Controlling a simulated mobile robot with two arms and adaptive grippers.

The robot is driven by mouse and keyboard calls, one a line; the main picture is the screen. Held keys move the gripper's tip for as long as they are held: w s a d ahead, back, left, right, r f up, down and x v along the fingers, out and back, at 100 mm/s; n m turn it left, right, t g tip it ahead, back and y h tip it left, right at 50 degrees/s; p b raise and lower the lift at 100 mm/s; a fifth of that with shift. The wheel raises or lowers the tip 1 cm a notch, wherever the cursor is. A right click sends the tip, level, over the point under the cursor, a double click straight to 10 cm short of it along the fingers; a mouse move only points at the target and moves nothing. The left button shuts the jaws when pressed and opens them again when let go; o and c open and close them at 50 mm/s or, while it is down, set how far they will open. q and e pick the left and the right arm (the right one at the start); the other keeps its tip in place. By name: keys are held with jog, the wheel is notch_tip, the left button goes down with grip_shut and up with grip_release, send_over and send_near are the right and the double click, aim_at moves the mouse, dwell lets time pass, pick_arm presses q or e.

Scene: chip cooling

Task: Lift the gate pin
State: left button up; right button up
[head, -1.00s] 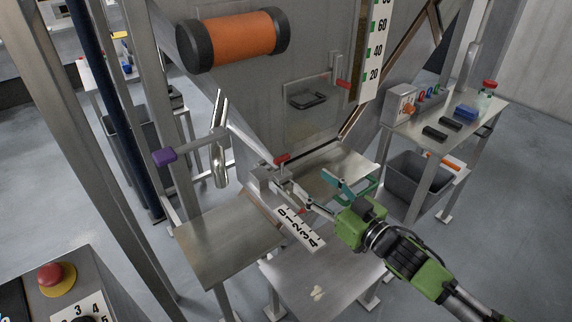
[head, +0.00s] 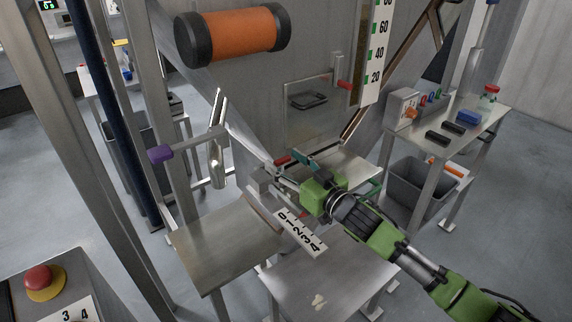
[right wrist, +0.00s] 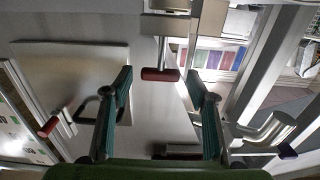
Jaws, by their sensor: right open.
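The gate pin's red grip (head: 283,160) shows just left of my right gripper, above the numbered slide strip (head: 301,233). In the right wrist view the red grip (right wrist: 160,74) lies on a metal shaft, in line with the gap between my two teal fingers. My right gripper (right wrist: 162,95) is open, with a finger on each side of that gap and clear space to the grip. In the head view my right gripper (head: 291,170) is partly covered by its own green body. The pin's lower part is hidden. My left gripper is not in view.
A purple-handled lever (head: 161,154) stands to the left. A hatch with a black handle (head: 309,101) and a red-tipped latch (head: 345,85) is behind. A side table (head: 470,135) with small items stands right, above a grey bin (head: 420,186). A metal plate (head: 222,245) lies in front.

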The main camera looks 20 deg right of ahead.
jog(key=shift+w, duration=0.1)
jog(key=shift+c, duration=0.4)
grip_shut()
jog(key=shift+f+p, duration=0.15)
jog(key=shift+p, duration=0.25)
jog(key=shift+o, duration=0.4)
grip_release()
jog(key=v, duration=1.2)
